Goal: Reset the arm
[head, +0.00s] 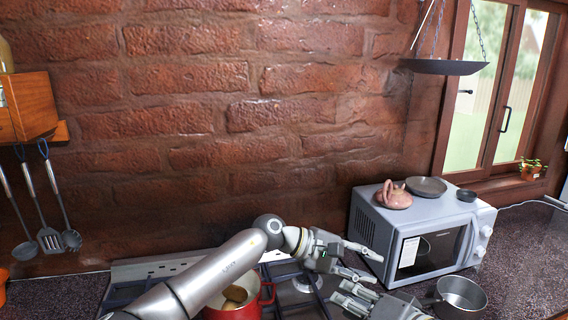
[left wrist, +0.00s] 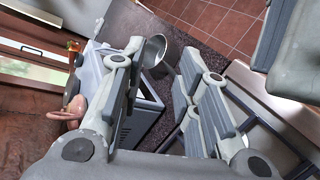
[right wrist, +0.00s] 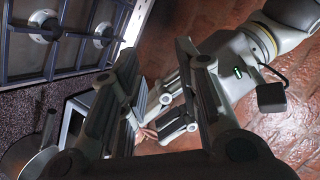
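My left arm comes in from the left across the stove in the head view. Its gripper (head: 372,266) is open and empty in front of the microwave's left side. The two spread fingers also show in the left wrist view (left wrist: 160,58), with nothing between them. My right gripper (head: 337,291) is just below it in the head view, low over the stove's right part, pointing left. In the right wrist view its fingers (right wrist: 155,55) are apart, and my left arm and gripper show close beyond them. The two grippers are near each other; I cannot tell whether they touch.
A red pot (head: 250,307) is on the stove under my left arm. The counter at far right is clear.

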